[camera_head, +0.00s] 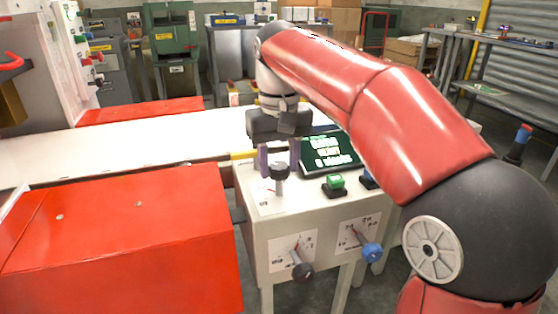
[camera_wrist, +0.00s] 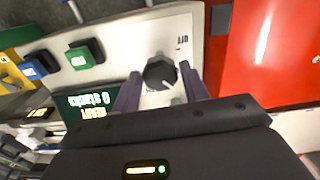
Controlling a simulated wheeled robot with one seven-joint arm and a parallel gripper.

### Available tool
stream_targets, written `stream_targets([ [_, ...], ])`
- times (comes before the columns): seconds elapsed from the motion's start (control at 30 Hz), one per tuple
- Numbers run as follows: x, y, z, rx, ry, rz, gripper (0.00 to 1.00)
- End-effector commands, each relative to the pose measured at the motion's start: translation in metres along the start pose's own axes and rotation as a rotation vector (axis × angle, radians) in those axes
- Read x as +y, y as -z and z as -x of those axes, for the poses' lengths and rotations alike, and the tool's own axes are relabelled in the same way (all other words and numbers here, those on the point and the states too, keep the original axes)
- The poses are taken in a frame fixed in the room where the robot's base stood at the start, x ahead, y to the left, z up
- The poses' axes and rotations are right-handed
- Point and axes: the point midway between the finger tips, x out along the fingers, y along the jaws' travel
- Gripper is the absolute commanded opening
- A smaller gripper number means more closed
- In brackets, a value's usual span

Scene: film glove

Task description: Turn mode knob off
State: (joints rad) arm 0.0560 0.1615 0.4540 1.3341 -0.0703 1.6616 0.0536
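A black round knob (camera_head: 279,171) stands upright on the top of the white control console (camera_head: 310,205). In the wrist view the black knob (camera_wrist: 160,72) shows between my two purple fingers, with a small label beside it. My gripper (camera_head: 278,162) points down over the console top and is open. Its fingers (camera_wrist: 160,80) are apart, with a visible gap to the knob on both sides. Two more levers, a dark one (camera_head: 302,270) and a blue one (camera_head: 371,251), sit on the console's front. I cannot read which knob is marked mode.
A green button (camera_head: 334,183) and a lit display (camera_head: 331,151) sit right of the knob. A blue button (camera_wrist: 35,68) shows in the wrist view. A red box (camera_head: 125,225) stands close on the left, and a white conveyor (camera_head: 110,143) runs behind it.

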Motion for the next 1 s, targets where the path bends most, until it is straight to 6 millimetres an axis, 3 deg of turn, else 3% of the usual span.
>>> stream_targets([
  [0.03, 0.0000, 0.0000, 0.0001, 0.000, 0.000, 0.000, 0.37],
  [0.2, 0.0001, 0.0000, 0.0002, 0.000, 0.000, 0.000, 0.15],
  [0.57, 0.0001, -0.0001, 0.0017, -0.001, -0.001, 0.058, 0.15],
  [1.0, -0.0001, 0.0002, 0.0012, 0.000, -0.001, 0.403, 0.15],
])
